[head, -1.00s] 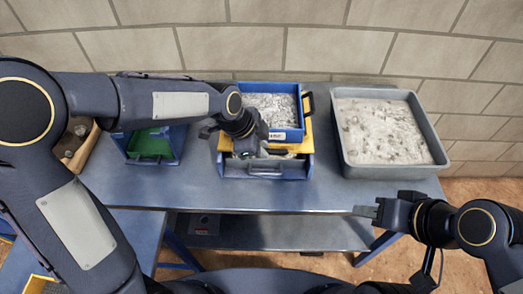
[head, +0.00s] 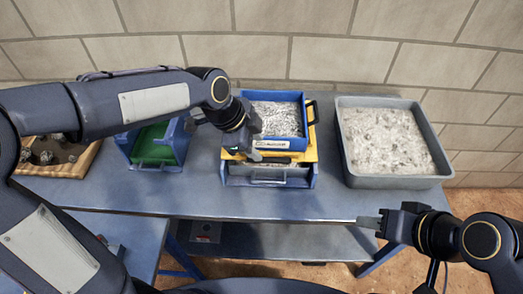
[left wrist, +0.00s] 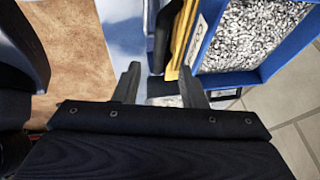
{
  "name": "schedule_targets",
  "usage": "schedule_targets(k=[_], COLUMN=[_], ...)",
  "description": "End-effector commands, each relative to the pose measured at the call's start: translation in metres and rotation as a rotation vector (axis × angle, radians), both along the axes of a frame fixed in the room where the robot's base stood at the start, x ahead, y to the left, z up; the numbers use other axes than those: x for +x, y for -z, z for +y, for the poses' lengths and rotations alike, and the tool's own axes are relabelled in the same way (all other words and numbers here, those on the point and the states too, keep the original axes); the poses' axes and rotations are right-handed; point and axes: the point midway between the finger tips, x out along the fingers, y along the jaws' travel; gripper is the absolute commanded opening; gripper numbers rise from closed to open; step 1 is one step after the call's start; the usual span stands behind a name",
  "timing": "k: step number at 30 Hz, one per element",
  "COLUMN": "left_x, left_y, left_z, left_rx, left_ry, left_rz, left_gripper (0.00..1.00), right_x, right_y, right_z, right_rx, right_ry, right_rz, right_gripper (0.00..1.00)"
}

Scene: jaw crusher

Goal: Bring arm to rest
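My left arm reaches in from the left over the bench. Its gripper (head: 252,145) hovers at the left front corner of the blue gravel bin (head: 282,97). In the left wrist view the two fingers (left wrist: 160,85) stand apart with nothing between them. A dark handle (left wrist: 162,42) of the bin shows just beyond the fingertips; I cannot tell if they touch. My right gripper (head: 369,221) is at the bench's front edge at lower right, with no object visible in it. Its fingers overlap in this view, so their gap is hidden.
The bin sits in a yellow frame (head: 312,140) on the metal bench (head: 330,200). A grey tray of pale material (head: 346,168) is to the right. A blue-green bin (head: 157,150) and a wooden tray (head: 78,168) are to the left. A brick wall is behind.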

Motion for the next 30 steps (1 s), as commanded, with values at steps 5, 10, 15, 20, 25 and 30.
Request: schedule_targets(k=[5, 10, 15, 20, 25, 30], left_x=[-0.003, -0.003, -0.003, -0.003, -0.014, -0.06], left_y=[-0.013, -0.014, -0.014, -0.014, -0.023, -0.037], left_z=[0.006, 0.006, 0.006, 0.006, 0.032, 0.097], left_rx=[0.0, 0.0, 0.0, 0.0, -0.026, -0.128], left_ry=[0.0, 0.0, 0.0, -0.001, -0.134, -0.549], left_rz=[0.001, 0.001, 0.001, 0.001, 0.024, 0.114], left_gripper=[0.38, 0.38, 0.38, 0.38, 0.38, 0.38], right_x=[0.0, 0.0, 0.0, 0.0, 0.0, 0.0], right_y=[0.001, 0.001, 0.001, 0.001, 0.001, 0.001], right_z=[0.0, 0.0, 0.0, 0.0, 0.0, 0.0], right_rx=[0.0, 0.0, 0.0, 0.0, 0.0, 0.0], right_ry=[0.0, 0.0, 0.0, 0.0, 0.0, 0.0], right_rz=[0.0, 0.0, 0.0, 0.0, 0.0, 0.0], right_gripper=[0.38, 0.38, 0.38, 0.38, 0.38, 0.38])
